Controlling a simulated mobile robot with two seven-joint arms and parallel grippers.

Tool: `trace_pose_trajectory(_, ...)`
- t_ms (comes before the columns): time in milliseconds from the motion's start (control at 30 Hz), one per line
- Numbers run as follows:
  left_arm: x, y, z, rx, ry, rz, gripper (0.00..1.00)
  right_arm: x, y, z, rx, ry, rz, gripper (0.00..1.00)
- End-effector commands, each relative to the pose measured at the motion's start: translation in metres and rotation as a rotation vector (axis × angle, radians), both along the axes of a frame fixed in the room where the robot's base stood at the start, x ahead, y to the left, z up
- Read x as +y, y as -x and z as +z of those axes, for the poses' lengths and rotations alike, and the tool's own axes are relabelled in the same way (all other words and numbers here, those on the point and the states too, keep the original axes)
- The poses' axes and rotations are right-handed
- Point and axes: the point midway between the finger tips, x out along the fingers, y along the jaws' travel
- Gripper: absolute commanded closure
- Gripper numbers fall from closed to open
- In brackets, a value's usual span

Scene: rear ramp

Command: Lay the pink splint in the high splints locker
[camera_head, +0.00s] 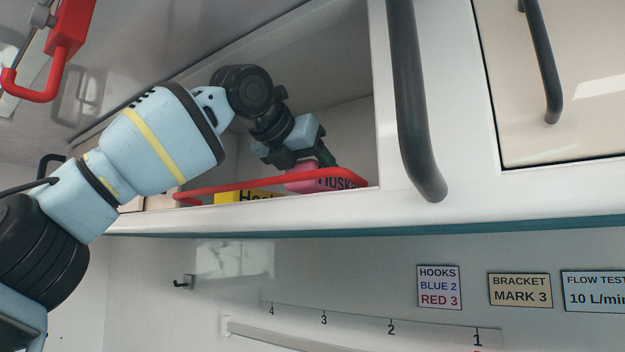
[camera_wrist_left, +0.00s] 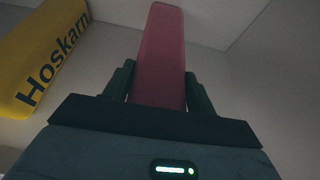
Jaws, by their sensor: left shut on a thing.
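My left gripper (camera_head: 312,162) reaches into the open high locker (camera_head: 235,204) and is shut on the pink splint (camera_head: 303,187). In the head view the splint sits low in the opening behind the red rail, with dark lettering partly visible and the rest hidden by the gripper and rail. In the left wrist view the pink splint (camera_wrist_left: 160,60) runs straight out between the two fingers (camera_wrist_left: 158,88). I cannot tell whether it touches the locker floor. My right gripper is not in view.
A yellow splint (camera_wrist_left: 42,55) marked Hoskarn lies in the locker left of the pink one. A red rail (camera_head: 270,184) runs along the locker's front edge. A dark vertical handle (camera_head: 413,110) stands right of the opening, and a closed cabinet door (camera_head: 570,80) is farther right.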

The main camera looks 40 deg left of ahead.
Motion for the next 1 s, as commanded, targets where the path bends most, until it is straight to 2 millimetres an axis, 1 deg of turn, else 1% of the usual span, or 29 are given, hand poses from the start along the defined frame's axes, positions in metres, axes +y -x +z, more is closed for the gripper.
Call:
trace_pose_trajectory(200,0.0,0.001,-0.017,-0.003,-0.001,0.0,0.7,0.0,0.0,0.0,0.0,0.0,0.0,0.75)
trace_pose_trajectory(667,0.0,0.001,-0.022,-0.003,0.0,0.0,0.7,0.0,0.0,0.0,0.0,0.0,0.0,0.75)
trace_pose_trajectory(700,0.0,0.001,-0.022,-0.002,-0.001,0.001,0.4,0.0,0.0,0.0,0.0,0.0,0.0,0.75)
trace_pose_trajectory(833,0.0,0.001,-0.022,-0.002,-0.001,0.001,0.23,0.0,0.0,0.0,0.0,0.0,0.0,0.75)
trace_pose_trajectory(1000,0.0,0.001,-0.022,-0.002,-0.001,0.001,0.22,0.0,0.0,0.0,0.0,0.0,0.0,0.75)
